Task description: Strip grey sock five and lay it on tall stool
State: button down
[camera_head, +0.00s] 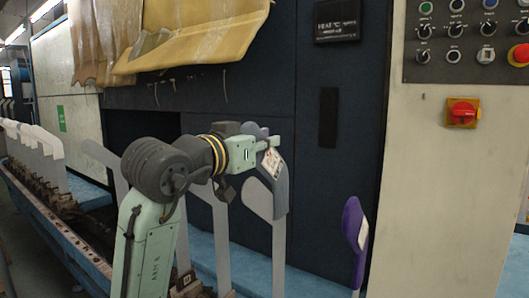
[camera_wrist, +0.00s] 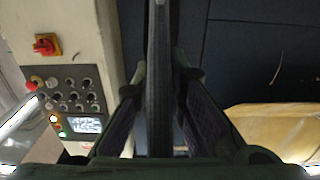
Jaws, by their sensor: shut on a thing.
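A grey sock (camera_head: 279,188) with a white label hangs in a foot-shaped outline at my gripper. My gripper (camera_head: 272,143) is shut on it near its upper part. In the wrist view the sock is a dark grey strip (camera_wrist: 160,75) between the two fingers (camera_wrist: 160,85). A pale, bare-toed board (camera_head: 256,198) stands just below and behind the sock. I cannot tell whether the sock's lower end still surrounds that board or only overlaps it in view. No tall stool is in view.
A purple sock (camera_head: 353,228) is on a board at the right. A dark machine wall (camera_head: 310,180) stands behind, with yellow sheeting (camera_head: 205,35) above and a control panel (camera_head: 465,45) at the right.

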jog(key=shift+r+p, duration=4.35)
jog(key=shift+r, duration=0.9)
jog(key=shift+f, duration=0.1)
